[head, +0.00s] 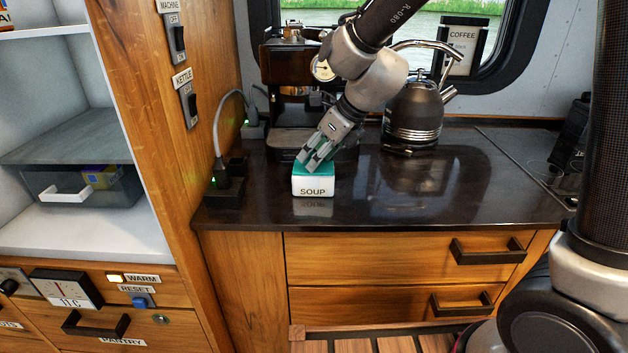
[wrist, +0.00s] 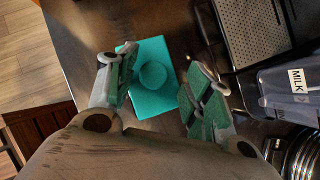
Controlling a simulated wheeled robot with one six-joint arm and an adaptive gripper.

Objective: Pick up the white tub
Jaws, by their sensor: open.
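The white tub (head: 313,187) has a teal lid and the label "SOUP". It stands upright on the dark counter near its front edge. In the wrist view its teal lid (wrist: 149,98), with a round raised knob, shows between the two fingers. My gripper (head: 309,162) points down at the tub from above and behind. It is open, with the fingers (wrist: 163,80) on either side of the lid in the wrist view. The left finger overlaps the lid's edge there; I cannot tell whether it touches.
The coffee machine (head: 285,72) stands behind the tub and the kettle (head: 413,112) is behind to the right. A container labelled "MILK" (wrist: 298,88) shows in the wrist view. Plugs and a cable (head: 222,180) are at the left. The counter right of the tub (head: 440,190) is clear.

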